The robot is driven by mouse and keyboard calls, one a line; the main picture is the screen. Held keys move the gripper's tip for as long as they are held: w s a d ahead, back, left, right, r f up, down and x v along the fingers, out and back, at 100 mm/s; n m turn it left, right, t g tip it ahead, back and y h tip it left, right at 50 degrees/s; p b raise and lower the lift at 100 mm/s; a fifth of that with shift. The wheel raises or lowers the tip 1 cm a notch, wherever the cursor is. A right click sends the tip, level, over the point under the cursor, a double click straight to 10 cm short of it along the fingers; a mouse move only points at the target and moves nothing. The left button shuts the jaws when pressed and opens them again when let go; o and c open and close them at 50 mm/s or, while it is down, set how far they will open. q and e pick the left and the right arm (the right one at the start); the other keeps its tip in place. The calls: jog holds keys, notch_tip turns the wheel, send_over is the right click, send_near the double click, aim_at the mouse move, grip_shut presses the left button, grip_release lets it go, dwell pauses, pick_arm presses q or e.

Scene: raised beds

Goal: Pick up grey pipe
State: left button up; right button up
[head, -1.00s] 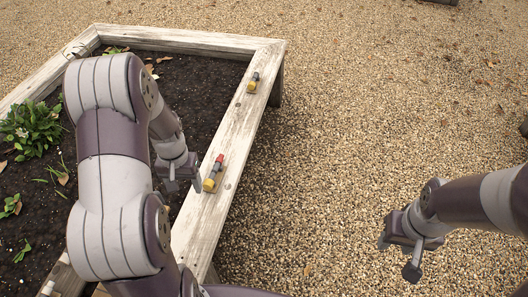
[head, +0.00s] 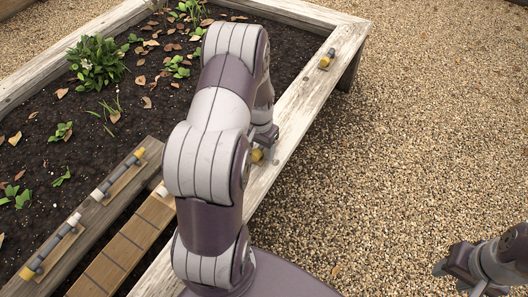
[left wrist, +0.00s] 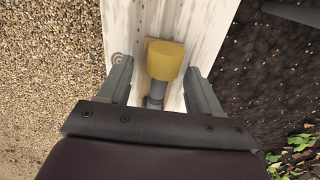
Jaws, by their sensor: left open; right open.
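In the left wrist view a short grey pipe (left wrist: 155,94) with a yellow end piece (left wrist: 168,60) lies on the pale wooden rim of the raised bed. My left gripper (left wrist: 158,68) is open, with one finger on each side of the piece and a gap to both; I cannot tell its height above the rim. In the head view my left gripper (head: 264,138) hides most of this piece, and only its yellow end (head: 257,156) shows. My right gripper (head: 455,270) is open and empty over the gravel at the lower right.
Another yellow-and-grey piece (head: 326,59) lies farther along the rim (head: 308,85). Two grey pipe pieces, one upper (head: 121,172) and one lower (head: 50,248), lie on small boards on a plank across the bed at left. A slatted wooden strip (head: 120,247) lies beside it. Gravel at right is clear.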

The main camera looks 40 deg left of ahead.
pick_arm(q)
jog(key=shift+f, duration=0.25)
jog(key=c, duration=0.9)
jog(key=shift+r, duration=0.1)
